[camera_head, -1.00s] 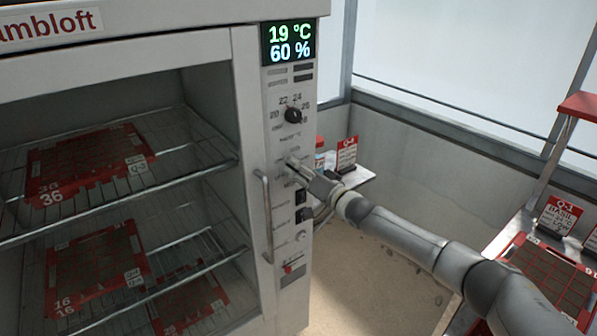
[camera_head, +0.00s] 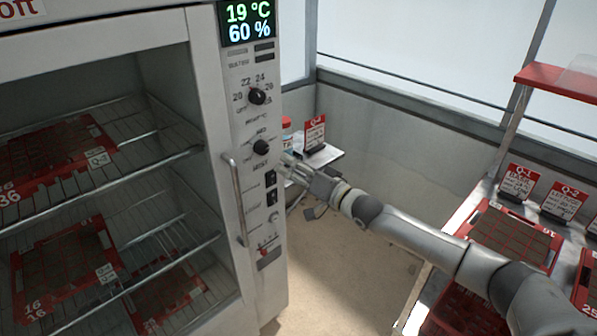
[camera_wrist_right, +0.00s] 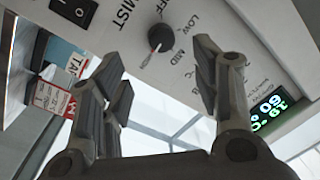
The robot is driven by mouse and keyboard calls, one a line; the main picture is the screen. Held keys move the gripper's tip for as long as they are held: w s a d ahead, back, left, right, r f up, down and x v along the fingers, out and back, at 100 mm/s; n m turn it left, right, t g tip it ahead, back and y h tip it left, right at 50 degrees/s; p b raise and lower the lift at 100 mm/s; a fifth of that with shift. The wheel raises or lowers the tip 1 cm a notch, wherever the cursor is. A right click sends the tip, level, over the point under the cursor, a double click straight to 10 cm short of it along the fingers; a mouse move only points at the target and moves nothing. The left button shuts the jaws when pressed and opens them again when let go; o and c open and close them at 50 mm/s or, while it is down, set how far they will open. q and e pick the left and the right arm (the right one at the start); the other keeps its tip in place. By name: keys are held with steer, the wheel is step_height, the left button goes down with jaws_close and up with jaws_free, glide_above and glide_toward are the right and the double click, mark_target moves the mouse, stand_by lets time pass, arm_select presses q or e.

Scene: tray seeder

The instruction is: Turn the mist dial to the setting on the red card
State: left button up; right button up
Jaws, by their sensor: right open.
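The mist dial (camera_head: 261,147) is a black knob on the cabinet's control panel, below the temperature dial. In the right wrist view the mist dial (camera_wrist_right: 160,38) has OFF, LOW and MID marks around it. My left gripper is not in view.
The cabinet door handle (camera_head: 238,198) sticks out left of the dial. The temperature dial (camera_head: 257,96) is above, switches (camera_head: 270,187) below. A small shelf (camera_head: 322,156) lies behind my right gripper. A red tray rack (camera_head: 510,235) stands at the right.

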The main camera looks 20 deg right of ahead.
steer(key=shift+v, duration=0.85)
steer(key=shift+f, duration=0.1)
steer(key=s+d+f+g+h, duration=0.1)
steer(key=s+d+f+h, duration=0.1)
steer(key=f, duration=0.9)
steer(key=s+d+f+g+h, duration=0.1)
steer(key=f+g+h, duration=0.1)
steer(key=f, duration=0.8)
steer(key=s+d+f+n+g+h, duration=0.1)
steer(key=s+f+g, duration=0.1)
steer(key=s+f, duration=0.7)
steer(key=s+f+n+g+h, duration=0.15)
steer(key=s+f, duration=0.45)
steer(key=f, duration=0.7)
steer(key=s+a+f+n+g+h, duration=0.1)
steer(key=s+f+g, duration=0.2)
steer(key=s+f, duration=0.55)
steer(key=s+a+f+n+g, duration=0.15)
steer(key=s+f, duration=0.45)
steer(key=s, duration=0.6)
steer(key=s+a+f+g, duration=0.2)
steer(key=s, duration=0.8)
steer(key=s+a+f+n+g, duration=0.1)
steer(key=s+a+f+g, duration=0.2)
steer(key=s, duration=0.8)
steer(key=shift+a, duration=0.25)
